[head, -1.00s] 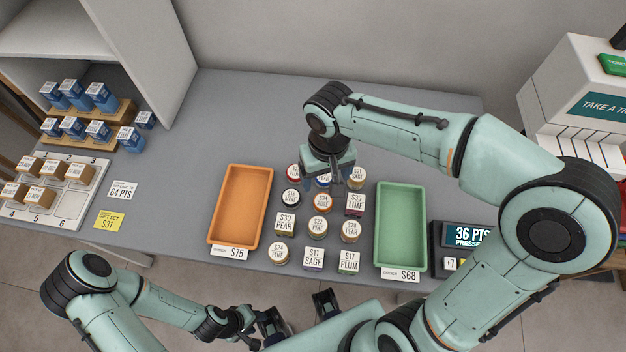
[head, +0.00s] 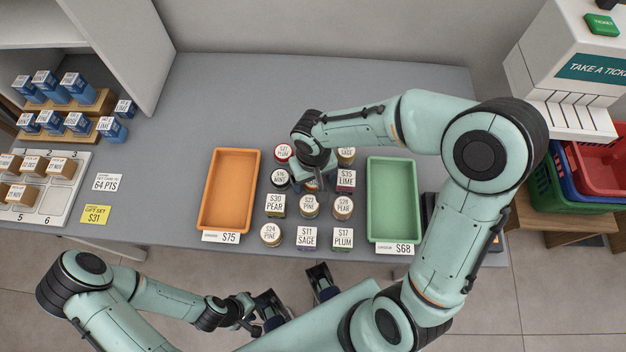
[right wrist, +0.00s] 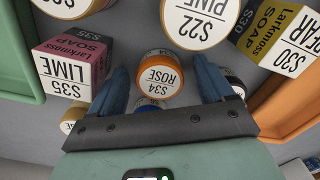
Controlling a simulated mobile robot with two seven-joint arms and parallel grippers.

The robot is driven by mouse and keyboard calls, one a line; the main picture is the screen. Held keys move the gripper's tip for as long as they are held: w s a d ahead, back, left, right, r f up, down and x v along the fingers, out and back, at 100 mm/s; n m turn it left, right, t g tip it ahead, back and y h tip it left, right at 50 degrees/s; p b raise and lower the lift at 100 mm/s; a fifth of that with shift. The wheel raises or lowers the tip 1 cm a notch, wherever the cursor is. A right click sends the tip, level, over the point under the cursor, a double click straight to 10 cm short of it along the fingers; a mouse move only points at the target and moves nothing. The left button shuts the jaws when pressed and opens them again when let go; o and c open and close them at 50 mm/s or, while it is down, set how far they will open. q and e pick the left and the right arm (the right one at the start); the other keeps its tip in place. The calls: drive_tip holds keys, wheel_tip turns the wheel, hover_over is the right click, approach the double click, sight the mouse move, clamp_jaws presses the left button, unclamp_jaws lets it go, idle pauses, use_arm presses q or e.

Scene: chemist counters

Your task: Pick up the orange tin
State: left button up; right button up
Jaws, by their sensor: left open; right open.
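The orange-rimmed tin labelled ROSE $34 (right wrist: 157,85) stands between the two blue fingers of my right gripper (right wrist: 165,85) in the right wrist view, its label up. The gripper is open, with a small gap on each side of the tin. In the head view the right gripper (head: 314,178) hides most of this tin. Another tin with an orange-brown rim, PINE (head: 309,205), stands just in front of it. My left gripper (head: 295,293) is open and empty, off the counter's front edge.
Close neighbours include the LIME soap box (head: 345,180), the PEAR soap box (head: 275,204) and a MINT tin (head: 280,177). An orange tray (head: 204,190) is at left and a green tray (head: 411,200) at right. The grey counter (head: 235,100) is clear at the back.

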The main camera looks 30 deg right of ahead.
drive_tip(key=shift+f, duration=0.1)
drive_tip(key=c, duration=1.1)
